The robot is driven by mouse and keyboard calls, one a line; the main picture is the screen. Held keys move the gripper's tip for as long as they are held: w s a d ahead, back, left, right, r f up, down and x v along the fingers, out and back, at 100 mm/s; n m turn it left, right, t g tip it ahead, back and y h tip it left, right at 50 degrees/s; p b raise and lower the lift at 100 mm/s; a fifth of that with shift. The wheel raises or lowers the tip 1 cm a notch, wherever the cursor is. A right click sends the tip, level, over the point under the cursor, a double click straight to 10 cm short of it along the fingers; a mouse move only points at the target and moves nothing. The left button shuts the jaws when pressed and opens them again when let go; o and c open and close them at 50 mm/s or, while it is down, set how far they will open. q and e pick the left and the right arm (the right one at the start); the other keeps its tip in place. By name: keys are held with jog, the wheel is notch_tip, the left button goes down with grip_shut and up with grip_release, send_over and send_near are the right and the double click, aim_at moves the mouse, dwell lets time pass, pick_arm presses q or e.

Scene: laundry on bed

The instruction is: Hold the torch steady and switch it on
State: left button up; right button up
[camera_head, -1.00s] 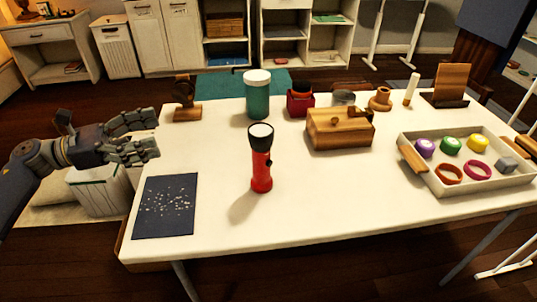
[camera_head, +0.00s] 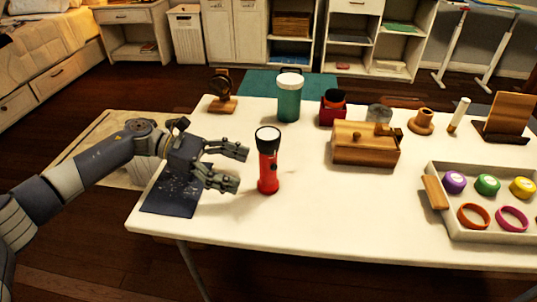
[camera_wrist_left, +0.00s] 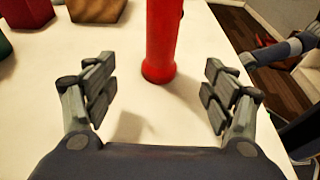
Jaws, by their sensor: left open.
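The red torch (camera_head: 267,172) with a black head stands upright on the white table, its pale lens end up. My left gripper (camera_head: 241,168) is open and empty just left of the torch, its fingers pointing at it. In the left wrist view the torch's lower body (camera_wrist_left: 162,45) stands beyond the open fingertips of my left gripper (camera_wrist_left: 160,88), roughly centred between them and apart from them. The torch's head is cut off in that view. My right gripper does not clearly show.
A dark speckled mat (camera_head: 172,196) lies under my left arm. A wooden box (camera_head: 364,145), a teal jar (camera_head: 289,98) and a red container (camera_head: 332,108) stand behind and right of the torch. A white tray (camera_head: 447,212) with coloured pieces is at the right. The table's front middle is clear.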

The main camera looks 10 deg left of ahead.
aim_at(263, 177)
pick_arm(q)
jog(key=p+x, duration=0.1)
jog(key=x, duration=0.2)
jog(key=shift+r, duration=0.1)
pick_arm(e)
notch_tip(263, 177, down, 4)
jog(key=s, duration=0.3)
pick_arm(q)
jog(key=b+x, duration=0.1)
jog(key=x, duration=0.1)
jog(key=shift+d+f, duration=0.2)
jog(key=shift+f, duration=0.05)
jog(key=shift+x, duration=0.8)
pick_arm(e)
jog(key=shift+w+r, duration=0.75)
jog(key=shift+r, duration=0.25)
jog(key=shift+w+r, duration=0.75)
jog(key=shift+r, duration=0.2)
pick_arm(q)
jog(key=c, duration=1.1)
pick_arm(e)
grip_shut()
